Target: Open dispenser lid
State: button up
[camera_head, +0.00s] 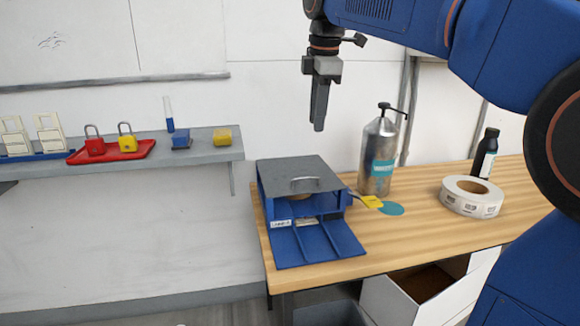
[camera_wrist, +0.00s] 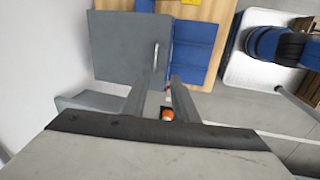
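The dispenser is a blue box (camera_head: 333,203) at the left end of the wooden bench. Its grey lid (camera_head: 280,175) lies flat over the top, with a metal bar handle (camera_head: 304,184) near the front edge. The open front shows something tan inside, mostly in shadow. In the wrist view, the lid (camera_wrist: 115,42) and handle (camera_wrist: 155,57) show beyond the fingers. My gripper (camera_head: 319,127) points down above the dispenser, apart from it. In the wrist view, my gripper's (camera_wrist: 162,78) two fingers are spread, with nothing held between them.
A steel bottle (camera_head: 378,160), a label roll (camera_head: 472,197), a dark bottle (camera_head: 485,153) and a yellow tag (camera_head: 371,202) are on the bench (camera_head: 420,222). A shelf (camera_head: 205,155) at left holds a red tray (camera_head: 112,153) with padlocks.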

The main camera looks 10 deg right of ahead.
jog(key=w, duration=0.1)
send_over(306, 189)
jog(key=shift+n, duration=0.3)
jog(key=s+x, duration=0.1)
jog(key=x, duration=0.4)
jog(key=s+x, duration=0.1)
jog(key=x, duration=0.5)
jog(key=s+x, duration=0.1)
jog(key=x, duration=0.4)
jog(key=shift+f, duration=0.45)
grip_shut()
